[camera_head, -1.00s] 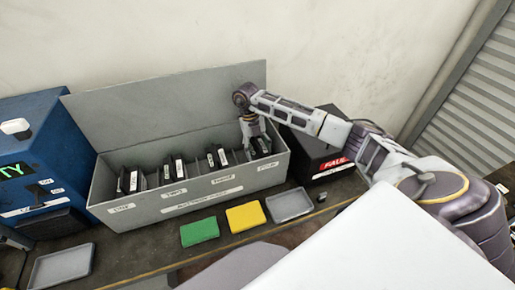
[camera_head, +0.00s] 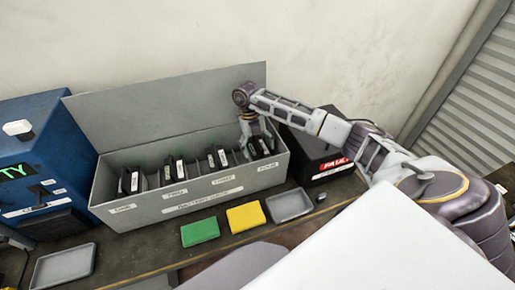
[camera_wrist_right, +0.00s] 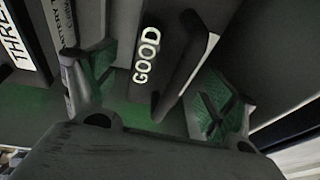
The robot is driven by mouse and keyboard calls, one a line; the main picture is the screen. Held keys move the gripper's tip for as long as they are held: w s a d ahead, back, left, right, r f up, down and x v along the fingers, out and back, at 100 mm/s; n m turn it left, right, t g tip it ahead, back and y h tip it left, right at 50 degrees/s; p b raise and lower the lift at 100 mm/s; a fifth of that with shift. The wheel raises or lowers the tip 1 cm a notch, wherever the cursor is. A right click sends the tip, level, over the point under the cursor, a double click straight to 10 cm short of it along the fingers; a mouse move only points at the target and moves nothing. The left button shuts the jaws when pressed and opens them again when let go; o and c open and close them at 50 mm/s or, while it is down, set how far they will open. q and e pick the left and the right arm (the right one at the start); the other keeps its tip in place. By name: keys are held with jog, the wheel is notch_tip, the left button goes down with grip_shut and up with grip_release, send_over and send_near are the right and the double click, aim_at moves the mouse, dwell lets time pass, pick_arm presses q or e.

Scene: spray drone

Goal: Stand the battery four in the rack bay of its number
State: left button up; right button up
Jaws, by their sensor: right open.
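The grey battery rack (camera_head: 150,210) has bays labelled one to four from left to right. My right gripper (camera_head: 256,148) reaches down into bay four at the rack's right end. In the right wrist view its jaws (camera_wrist_right: 155,88) are open, with green pads on either side of a dark battery (camera_wrist_right: 167,45) marked GOOD. That battery stands in the bay; the pads appear apart from it. Its number is not readable. In the head view the gripper partly hides it. My left gripper is not clearly in view.
Black batteries stand in the other bays, including one in bay one (camera_head: 130,182). A blue machine (camera_head: 40,160) is left of the rack, a black FAULT box (camera_head: 325,160) right. Green (camera_head: 200,231) and yellow (camera_head: 245,216) pads and grey trays (camera_head: 289,205) (camera_head: 62,266) lie in front.

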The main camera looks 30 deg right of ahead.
aim_at(254, 148)
jog(key=shift+b+v, duration=0.6)
jog(key=shift+v, duration=3.15)
